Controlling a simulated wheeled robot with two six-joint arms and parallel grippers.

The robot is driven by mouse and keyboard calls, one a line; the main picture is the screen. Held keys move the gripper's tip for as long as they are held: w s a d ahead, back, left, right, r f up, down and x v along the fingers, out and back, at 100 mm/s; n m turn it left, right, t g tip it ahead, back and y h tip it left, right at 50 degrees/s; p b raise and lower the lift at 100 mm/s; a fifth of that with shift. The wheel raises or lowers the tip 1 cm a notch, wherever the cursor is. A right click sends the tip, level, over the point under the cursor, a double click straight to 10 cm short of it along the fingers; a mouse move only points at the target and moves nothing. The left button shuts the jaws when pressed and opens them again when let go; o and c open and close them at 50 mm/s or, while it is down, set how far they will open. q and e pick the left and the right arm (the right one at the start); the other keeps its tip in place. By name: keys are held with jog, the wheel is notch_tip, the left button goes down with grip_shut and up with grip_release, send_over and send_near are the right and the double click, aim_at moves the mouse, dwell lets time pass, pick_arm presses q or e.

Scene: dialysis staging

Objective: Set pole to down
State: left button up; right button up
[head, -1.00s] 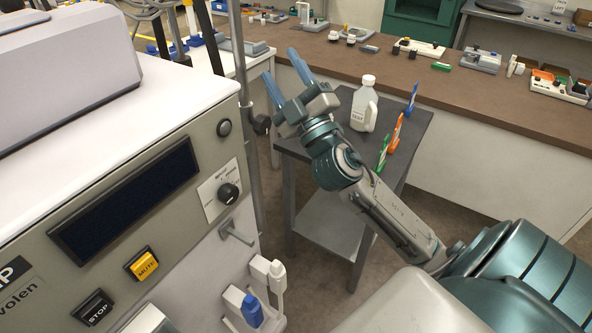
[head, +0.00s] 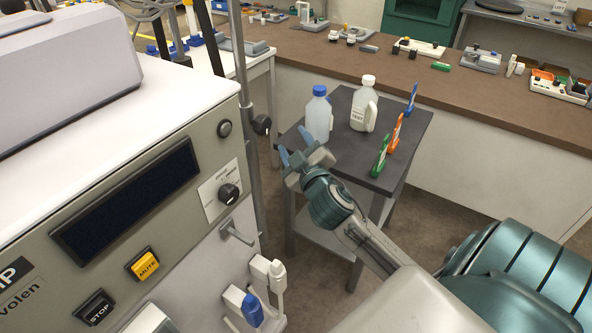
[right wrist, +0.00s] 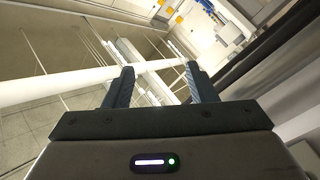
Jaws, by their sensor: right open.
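The pole (head: 243,75) is a grey upright rod beside the right side of the white machine, with a black knob (head: 261,124) on it. In the right wrist view a long pale rod, probably the pole (right wrist: 60,86), crosses from the left edge to the fingertips. I cannot tell whether it lies between the fingers or beyond them. My right gripper (head: 295,148) is open with no object held, right of the pole and lower than the knob in the picture. It also shows in the right wrist view (right wrist: 160,69). My left gripper is not in view.
The machine (head: 150,190) fills the left, with a dial (head: 228,194) and a blue connector (head: 252,308) on its front. A dark side table (head: 415,130) holds a blue-capped bottle (head: 319,116), a white jug (head: 364,106) and clips. A brown counter (head: 400,70) runs behind.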

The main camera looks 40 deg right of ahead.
notch_tip(320, 180, down, 11)
jog(key=w+d+g, duration=0.2)
jog(key=shift+f, duration=0.1)
dwell(0.5)
